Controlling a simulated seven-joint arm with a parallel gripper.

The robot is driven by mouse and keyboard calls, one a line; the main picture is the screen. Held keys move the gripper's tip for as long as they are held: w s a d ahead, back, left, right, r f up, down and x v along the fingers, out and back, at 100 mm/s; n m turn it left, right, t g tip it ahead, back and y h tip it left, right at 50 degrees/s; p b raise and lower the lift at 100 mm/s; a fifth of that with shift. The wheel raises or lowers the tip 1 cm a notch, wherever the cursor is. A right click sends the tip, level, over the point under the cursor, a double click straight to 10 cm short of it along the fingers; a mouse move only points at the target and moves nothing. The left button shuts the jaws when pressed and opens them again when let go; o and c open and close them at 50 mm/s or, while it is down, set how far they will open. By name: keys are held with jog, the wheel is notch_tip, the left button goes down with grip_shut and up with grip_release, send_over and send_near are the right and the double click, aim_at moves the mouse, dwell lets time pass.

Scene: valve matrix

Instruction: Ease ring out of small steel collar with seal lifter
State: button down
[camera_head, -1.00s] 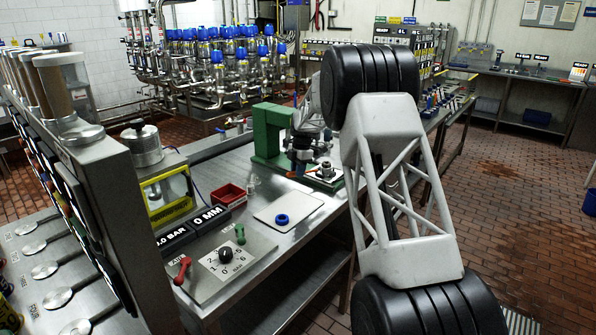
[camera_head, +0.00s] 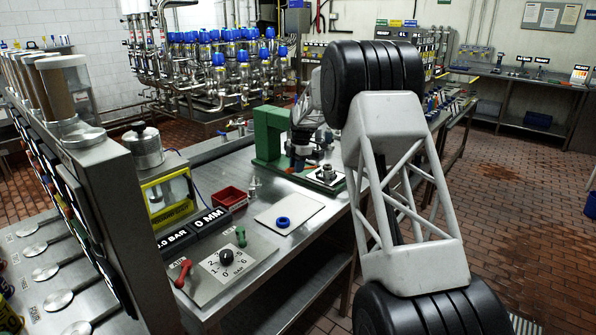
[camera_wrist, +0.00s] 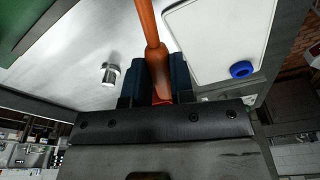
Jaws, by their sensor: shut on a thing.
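My gripper (camera_wrist: 158,85) is shut on an orange-handled tool, likely the seal lifter (camera_wrist: 152,45). The tool's working end is out of sight in the wrist view. In the head view my gripper (camera_head: 301,150) is over the bench, just left of a small steel collar (camera_head: 327,172), which stands on a pale plate. Whether a ring sits in that collar is too small to tell. A blue ring (camera_head: 283,222) lies on a white board (camera_head: 304,208). The ring also shows in the wrist view (camera_wrist: 241,69).
A green press-like frame (camera_head: 268,135) stands behind my gripper. A red bin (camera_head: 230,197) and a small steel fitting (camera_head: 253,188) are left of the board. A control panel with knob (camera_head: 226,257) is at the front. Bare bench lies between.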

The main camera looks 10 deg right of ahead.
jog(key=shift+s+a+r, duration=0.15)
jog(key=shift+a+r, duration=0.1)
jog(key=shift+r, duration=0.5)
jog(key=shift+s+a+r, duration=0.1)
jog(key=shift+a+r, duration=0.1)
jog(key=shift+r, duration=0.5)
